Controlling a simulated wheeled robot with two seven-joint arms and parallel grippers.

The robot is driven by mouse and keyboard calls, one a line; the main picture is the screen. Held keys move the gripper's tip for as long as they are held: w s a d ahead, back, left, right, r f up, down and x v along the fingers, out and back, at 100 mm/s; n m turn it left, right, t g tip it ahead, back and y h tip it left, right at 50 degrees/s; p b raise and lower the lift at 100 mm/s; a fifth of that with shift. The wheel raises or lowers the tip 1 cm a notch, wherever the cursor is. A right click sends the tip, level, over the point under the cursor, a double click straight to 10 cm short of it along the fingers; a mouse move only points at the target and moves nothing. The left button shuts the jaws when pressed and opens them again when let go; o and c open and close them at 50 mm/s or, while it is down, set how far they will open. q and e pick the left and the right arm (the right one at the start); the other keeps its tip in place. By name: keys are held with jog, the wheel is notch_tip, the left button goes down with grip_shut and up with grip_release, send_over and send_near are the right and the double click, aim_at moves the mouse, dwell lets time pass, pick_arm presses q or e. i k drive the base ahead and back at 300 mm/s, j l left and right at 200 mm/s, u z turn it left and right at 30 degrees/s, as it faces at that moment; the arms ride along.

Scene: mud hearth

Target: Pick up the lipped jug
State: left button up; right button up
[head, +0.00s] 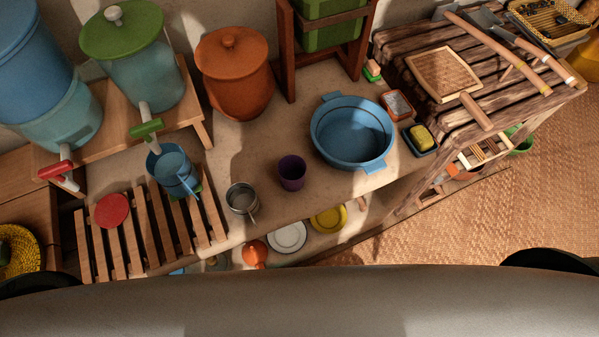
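A blue jug-like vessel (170,166) with a handle stands upright on the wooden slatted rack at the left, below the green tap of a dispenser. It looks like the lipped jug, but I cannot clearly make out a pouring lip. A small metal cup (242,196) with a handle stands to its right on the mud counter. Neither of my grippers shows in the head view, and nothing is seen touching the blue vessel.
A purple cup (292,173) and a blue two-handled basin (352,131) stand on the counter (285,215). A red disc (111,211) lies on the slatted rack (129,237). A green-lidded dispenser (145,72) and an orange lidded pot (235,80) stand behind. Woven matting (500,205) covers the right.

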aim_at(173, 170)
jog(key=l+u, duration=0.35)
jog(key=k+l+u, duration=0.15)
jog(key=l+u, duration=0.2)
jog(key=l, duration=0.15)
